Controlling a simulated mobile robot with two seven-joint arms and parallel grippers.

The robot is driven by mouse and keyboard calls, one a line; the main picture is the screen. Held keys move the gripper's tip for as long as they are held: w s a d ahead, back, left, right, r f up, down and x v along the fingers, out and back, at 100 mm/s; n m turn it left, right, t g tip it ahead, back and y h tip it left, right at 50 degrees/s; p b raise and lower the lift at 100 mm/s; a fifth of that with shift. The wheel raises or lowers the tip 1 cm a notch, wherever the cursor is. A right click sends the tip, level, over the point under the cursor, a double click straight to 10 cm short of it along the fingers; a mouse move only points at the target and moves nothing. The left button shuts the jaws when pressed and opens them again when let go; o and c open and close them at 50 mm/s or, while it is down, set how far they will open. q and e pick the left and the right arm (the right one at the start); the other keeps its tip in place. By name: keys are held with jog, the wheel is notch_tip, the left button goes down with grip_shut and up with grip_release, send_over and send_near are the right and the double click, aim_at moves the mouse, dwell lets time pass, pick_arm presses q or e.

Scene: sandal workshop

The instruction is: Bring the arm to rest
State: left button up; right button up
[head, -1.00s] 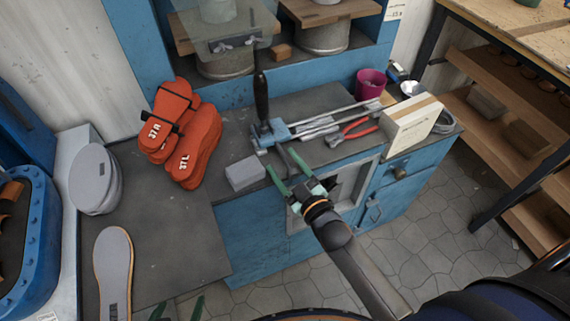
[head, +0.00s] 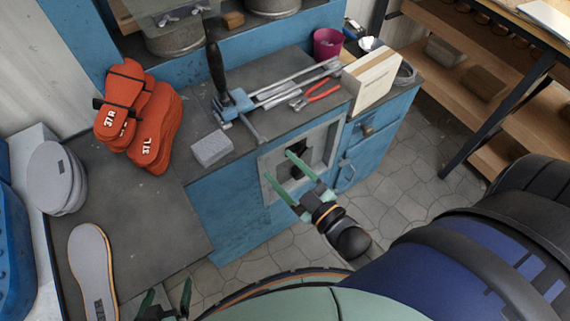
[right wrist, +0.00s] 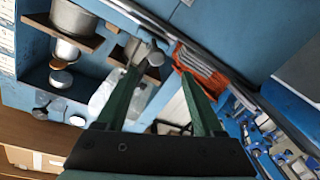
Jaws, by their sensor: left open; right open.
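My right gripper (head: 279,165) is open and empty. In the head view it is in front of the blue cabinet's (head: 230,215) square framed opening, clear of the bench top. In the right wrist view its two green fingers (right wrist: 160,73) are spread apart with nothing held between them. My left gripper (head: 168,290) is open at the bottom edge of the head view, low by the front of the bench; only its finger ends show, and I see nothing in it.
The dark bench top (head: 150,215) carries orange soles (head: 155,130), a grey block (head: 211,148), a black-handled lever tool (head: 217,75), red pliers (head: 318,94), a box (head: 372,75) and a magenta cup (head: 327,44). A wooden shelf rack (head: 470,105) stands right. The tiled floor (head: 400,180) between is open.

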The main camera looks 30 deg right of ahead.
jog(key=shift+s, duration=0.1)
dwell(0.5)
jog(key=s+a+f+m+g+h, duration=0.1)
jog(key=s+f+m+g, duration=0.4)
jog(key=f, duration=0.8)
jog(key=s+g, duration=0.3)
jog(key=shift+f+m+g+p, duration=0.3)
jog(key=shift+f+p, duration=0.05)
jog(key=shift+p, duration=0.05)
jog(key=shift+c, duration=0.2)
